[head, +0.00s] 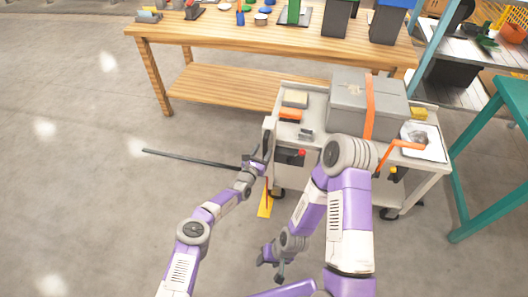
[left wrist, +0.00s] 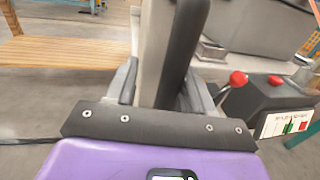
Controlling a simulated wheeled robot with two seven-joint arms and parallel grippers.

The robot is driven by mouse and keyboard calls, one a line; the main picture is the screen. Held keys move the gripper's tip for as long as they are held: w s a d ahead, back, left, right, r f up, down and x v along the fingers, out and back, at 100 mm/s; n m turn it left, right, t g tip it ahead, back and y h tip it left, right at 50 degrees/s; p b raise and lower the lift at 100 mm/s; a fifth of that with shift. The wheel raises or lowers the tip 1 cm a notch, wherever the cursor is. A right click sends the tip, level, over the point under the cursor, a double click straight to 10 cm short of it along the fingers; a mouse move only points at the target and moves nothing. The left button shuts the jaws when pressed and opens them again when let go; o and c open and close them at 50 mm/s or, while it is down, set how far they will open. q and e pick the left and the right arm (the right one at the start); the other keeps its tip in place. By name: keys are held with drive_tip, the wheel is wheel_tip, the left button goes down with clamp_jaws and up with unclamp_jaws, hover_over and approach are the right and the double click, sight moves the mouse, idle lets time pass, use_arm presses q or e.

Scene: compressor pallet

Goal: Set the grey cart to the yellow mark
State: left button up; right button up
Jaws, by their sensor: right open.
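The grey cart (head: 285,140) stands in front of the wooden bench, its left end near my left gripper. My left gripper (head: 257,160) is at the cart's left end. In the left wrist view its fingers (left wrist: 163,92) sit on both sides of an upright grey and black handle bar (left wrist: 168,45) and look closed on it. My right gripper (head: 271,264) is open and empty, low in front of the cart.
The cart carries a grey box (head: 360,105) with an orange strap, a white tray (head: 424,142) and small items. The wooden bench (head: 270,50) stands behind, a teal table (head: 500,165) at right. A dark bar (head: 190,158) lies on the floor at left; other floor there is clear.

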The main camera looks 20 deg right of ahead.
use_arm(q)
drive_tip(key=p+v, duration=0.6)
drive_tip(key=v, duration=0.1)
drive_tip(key=shift+s+p, duration=0.3)
drive_tip(key=shift+p, duration=0.1)
